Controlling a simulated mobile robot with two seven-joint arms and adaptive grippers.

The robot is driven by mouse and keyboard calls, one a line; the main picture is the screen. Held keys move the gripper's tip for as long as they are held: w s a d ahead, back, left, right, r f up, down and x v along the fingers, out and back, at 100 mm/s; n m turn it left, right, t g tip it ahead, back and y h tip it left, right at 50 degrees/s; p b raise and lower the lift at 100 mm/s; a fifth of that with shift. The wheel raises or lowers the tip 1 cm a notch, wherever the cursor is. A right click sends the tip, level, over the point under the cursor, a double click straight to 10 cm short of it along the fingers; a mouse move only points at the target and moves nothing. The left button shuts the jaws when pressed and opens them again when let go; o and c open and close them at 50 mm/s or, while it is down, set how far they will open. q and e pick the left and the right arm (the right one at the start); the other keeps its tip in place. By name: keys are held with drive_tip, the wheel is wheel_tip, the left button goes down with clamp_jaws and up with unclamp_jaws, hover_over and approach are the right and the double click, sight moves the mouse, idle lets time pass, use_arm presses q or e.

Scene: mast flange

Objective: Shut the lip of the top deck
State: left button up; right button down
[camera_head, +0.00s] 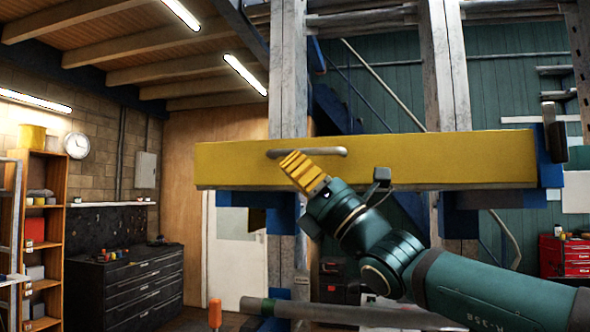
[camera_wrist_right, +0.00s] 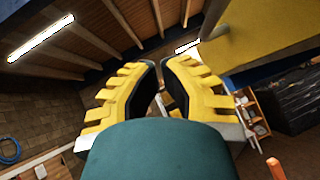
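The lip (camera_head: 450,160) of the top deck is a long yellow panel that stands upright across the head view. A pale bar handle (camera_head: 325,152) is on its face, left of the middle. My right gripper (camera_head: 290,158) has yellow ribbed fingers and overlaps the handle's left part in the head view; whether it touches is unclear. In the right wrist view its two fingers (camera_wrist_right: 160,68) have a gap between them, with only background showing there. My left gripper is out of view.
Grey and blue uprights (camera_head: 288,75) stand behind the panel. A dark horizontal tube (camera_head: 340,312) runs below it, with an orange handle-like object (camera_head: 215,312) to its left. A black drawer cabinet (camera_head: 125,285) and a wooden shelf (camera_head: 42,235) stand farther off at left.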

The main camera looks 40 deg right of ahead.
drive_tip(key=s+f, duration=0.3)
drive_tip(key=s, duration=0.5)
drive_tip(key=shift+d+f+b, duration=0.15)
drive_tip(key=shift+f+b, duration=0.15)
drive_tip(key=shift+b, duration=0.05)
drive_tip(key=shift+s, duration=0.1)
